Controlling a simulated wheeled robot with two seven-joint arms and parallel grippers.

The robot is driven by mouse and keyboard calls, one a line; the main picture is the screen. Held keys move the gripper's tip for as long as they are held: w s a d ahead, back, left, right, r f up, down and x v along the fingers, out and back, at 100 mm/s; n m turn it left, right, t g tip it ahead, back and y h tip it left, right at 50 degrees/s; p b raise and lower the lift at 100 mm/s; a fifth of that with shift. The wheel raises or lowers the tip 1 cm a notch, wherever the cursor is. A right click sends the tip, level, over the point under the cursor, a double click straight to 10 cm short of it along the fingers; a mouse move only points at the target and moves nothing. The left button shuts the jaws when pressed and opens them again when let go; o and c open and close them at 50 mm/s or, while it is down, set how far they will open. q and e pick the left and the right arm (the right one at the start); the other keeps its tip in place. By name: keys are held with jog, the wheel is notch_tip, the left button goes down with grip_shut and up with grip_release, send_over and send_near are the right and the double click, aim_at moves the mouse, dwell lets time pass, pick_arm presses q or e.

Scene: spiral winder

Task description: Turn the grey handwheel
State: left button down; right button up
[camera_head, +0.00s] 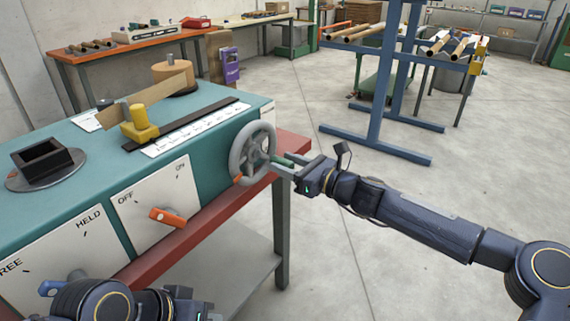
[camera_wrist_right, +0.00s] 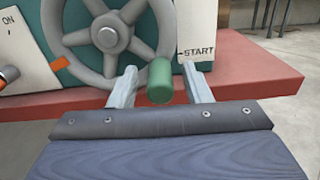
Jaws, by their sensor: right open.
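The grey handwheel (camera_head: 252,152) is mounted on the side of the teal machine, and its spokes and hub show in the right wrist view (camera_wrist_right: 110,40). A green handle (camera_wrist_right: 160,80) stands out from the wheel's rim at the lower right. My right gripper (camera_head: 287,166) is at the wheel, with its jaws apart and one finger on each side of the green handle; I cannot tell whether they touch it. It also shows in the right wrist view (camera_wrist_right: 160,88). My left arm shows at the bottom left of the head view, but its fingertips cannot be made out.
The teal machine (camera_head: 215,160) stands on a red-edged bench (camera_head: 295,143). Its front has an orange OFF/ON lever (camera_head: 168,217) and a HELD panel. A blue rack (camera_head: 376,100) stands behind. The floor (camera_head: 350,255) right of the bench is clear.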

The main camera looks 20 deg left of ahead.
jog(key=shift+w+a, duration=0.15)
jog(key=shift+a, duration=0.2)
grip_shut()
dwell(0.3)
